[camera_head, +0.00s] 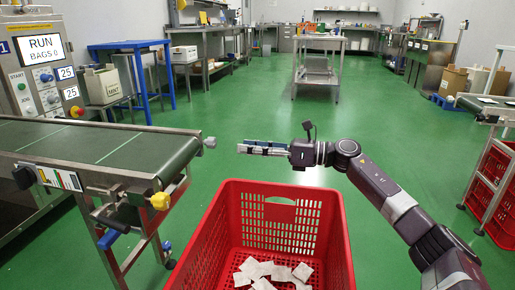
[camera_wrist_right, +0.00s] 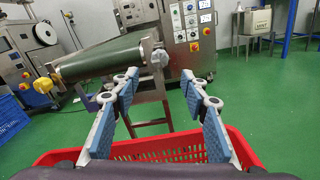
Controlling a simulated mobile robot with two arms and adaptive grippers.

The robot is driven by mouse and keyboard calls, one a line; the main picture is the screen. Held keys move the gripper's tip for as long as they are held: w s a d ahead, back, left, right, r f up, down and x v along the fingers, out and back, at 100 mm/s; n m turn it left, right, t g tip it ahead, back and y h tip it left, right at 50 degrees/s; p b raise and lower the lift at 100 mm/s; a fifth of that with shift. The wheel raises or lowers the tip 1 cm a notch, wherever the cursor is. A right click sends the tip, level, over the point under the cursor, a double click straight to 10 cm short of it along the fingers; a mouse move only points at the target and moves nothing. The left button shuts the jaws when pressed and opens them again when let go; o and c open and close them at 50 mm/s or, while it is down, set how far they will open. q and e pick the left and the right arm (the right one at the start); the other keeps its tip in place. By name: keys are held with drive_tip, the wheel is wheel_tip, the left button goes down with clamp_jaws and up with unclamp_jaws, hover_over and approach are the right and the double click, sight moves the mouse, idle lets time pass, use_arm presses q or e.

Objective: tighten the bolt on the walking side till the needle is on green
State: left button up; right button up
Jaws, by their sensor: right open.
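The conveyor (camera_head: 130,148) at the left has a yellow knob-like bolt (camera_head: 160,201) on its near end corner and a grey bolt (camera_head: 210,142) on its far end corner. In the right wrist view the yellow bolt (camera_wrist_right: 42,85) is at the left and the grey bolt (camera_wrist_right: 159,57) is beyond the fingertips. A small striped gauge (camera_head: 58,179) sits on the conveyor's near side; its needle cannot be read. My right gripper (camera_head: 241,148) is open and empty, right of the grey bolt and apart from it. It also shows in the wrist view (camera_wrist_right: 160,79). My left gripper is not in view.
A red crate (camera_head: 335,225) with several white teabags (camera_head: 265,272) stands below my right arm, right of the conveyor. The machine panel (camera_head: 42,62) reads RUN, BAGS 0. A blue stand (camera_head: 130,45) is behind.

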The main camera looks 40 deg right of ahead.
drive_tip(key=shift+v, duration=1.15)
